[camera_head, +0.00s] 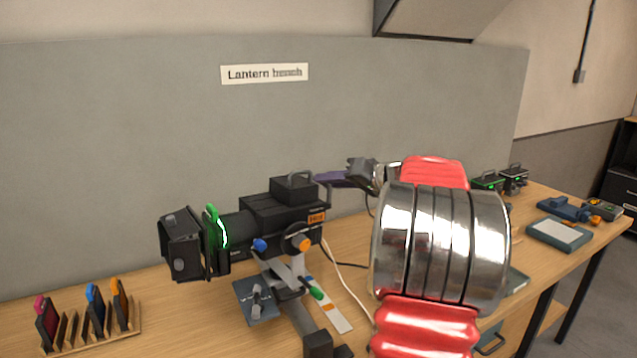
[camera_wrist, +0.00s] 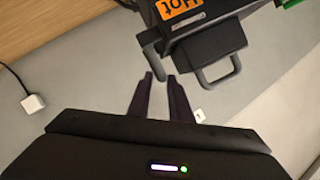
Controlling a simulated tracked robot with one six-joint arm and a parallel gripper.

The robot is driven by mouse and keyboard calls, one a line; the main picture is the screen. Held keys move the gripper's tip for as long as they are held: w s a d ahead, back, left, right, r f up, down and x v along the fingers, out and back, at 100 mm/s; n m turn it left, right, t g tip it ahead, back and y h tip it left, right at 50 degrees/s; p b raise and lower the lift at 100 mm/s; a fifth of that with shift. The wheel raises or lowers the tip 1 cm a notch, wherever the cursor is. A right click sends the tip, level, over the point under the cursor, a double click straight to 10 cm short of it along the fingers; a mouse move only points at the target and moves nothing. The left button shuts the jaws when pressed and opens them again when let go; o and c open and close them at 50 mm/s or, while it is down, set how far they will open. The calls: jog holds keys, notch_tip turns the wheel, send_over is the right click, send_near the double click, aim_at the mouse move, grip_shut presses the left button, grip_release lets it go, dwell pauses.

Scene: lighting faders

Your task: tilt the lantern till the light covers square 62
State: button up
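The black lantern (camera_head: 275,222) with an orange "Hot" label sits on a stand on the bench, its front facing left in the head view. In the wrist view the lantern (camera_wrist: 195,30) is at the top, with a grey rear bar (camera_wrist: 150,58) and a U-shaped handle (camera_wrist: 222,76). My gripper (camera_wrist: 160,77) is open, its dark fingers apart, their tips close to the lower end of the rear bar; contact cannot be told. In the head view my purple gripper (camera_head: 338,180) is just right of the lantern's rear. Square 62 and the light spot are not in view.
A rack of coloured filters (camera_head: 92,320) stands at the front left. The bench (camera_head: 180,335) carries a small blue-grey plate (camera_head: 257,302) by the stand and cables. A tablet-like box (camera_head: 558,233) and other devices lie at the right. A grey panel (camera_head: 120,160) stands behind.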

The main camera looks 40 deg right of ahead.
jog(key=shift+x, duration=1.85)
jog(key=shift+c, duration=0.4)
grip_shut()
